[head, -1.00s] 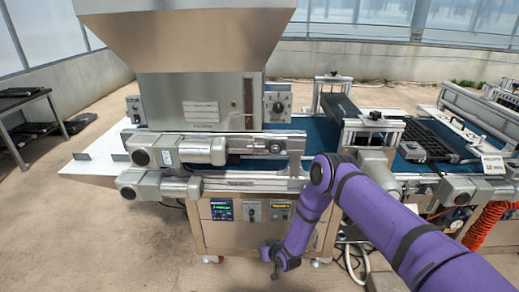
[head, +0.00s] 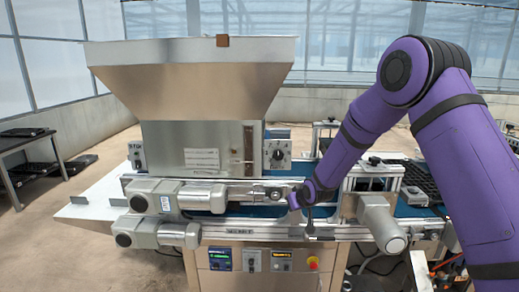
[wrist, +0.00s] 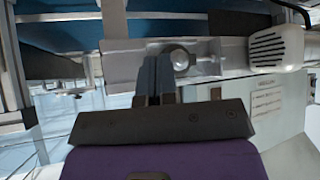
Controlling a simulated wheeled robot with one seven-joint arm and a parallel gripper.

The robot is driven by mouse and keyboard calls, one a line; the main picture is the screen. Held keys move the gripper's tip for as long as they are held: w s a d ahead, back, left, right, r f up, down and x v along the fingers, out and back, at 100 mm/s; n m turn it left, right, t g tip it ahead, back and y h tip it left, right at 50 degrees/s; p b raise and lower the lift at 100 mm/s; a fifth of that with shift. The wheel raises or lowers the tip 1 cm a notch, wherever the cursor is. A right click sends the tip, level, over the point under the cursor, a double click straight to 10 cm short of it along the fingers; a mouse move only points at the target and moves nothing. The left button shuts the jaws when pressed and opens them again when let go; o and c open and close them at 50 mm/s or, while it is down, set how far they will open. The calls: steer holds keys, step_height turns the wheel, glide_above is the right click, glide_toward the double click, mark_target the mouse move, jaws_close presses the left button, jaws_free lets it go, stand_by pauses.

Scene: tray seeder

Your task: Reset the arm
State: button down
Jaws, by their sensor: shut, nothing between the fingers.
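My arm is purple and bent at a raised elbow on the right of the head view. My gripper (head: 309,230) hangs low at the end of the forearm, in front of the seeder's front rail. In the wrist view my gripper (wrist: 154,62) shows two dark fingers side by side, shut with nothing between them. Behind the fingers are a metal plate with a round fitting (wrist: 181,58) and a pale vented motor housing (wrist: 275,48). I cannot tell whether the fingers touch the machine.
The seeder's steel hopper (head: 190,85) stands left of my arm. Grey cylindrical motors (head: 205,196) jut from its front. A control panel (head: 252,260) with a red button (head: 313,262) sits below the rail. A black table (head: 28,140) stands far left. Open floor lies at the left front.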

steer(key=s+d+r+m+h, duration=0.1)
steer(key=s+d+r, duration=0.4)
steer(key=r, duration=0.4)
steer(key=s+d+r+g+h, duration=0.1)
steer(key=s+d+r, duration=0.2)
steer(key=s+r, duration=0.5)
steer(key=s+d+r+m+h, duration=0.1)
steer(key=s+d+r, duration=0.4)
steer(key=r, duration=0.4)
steer(key=s+d+r+m+g, duration=0.1)
steer(key=s+d+r, duration=0.1)
steer(key=s, duration=1.3)
steer(key=s+d+r+m+g, duration=0.1)
steer(key=s+d+r, duration=0.1)
steer(key=s, duration=1.2)
steer(key=shift+s+d+r+m, duration=0.2)
steer(key=shift+s+d+m, duration=0.15)
steer(key=shift+d, duration=0.15)
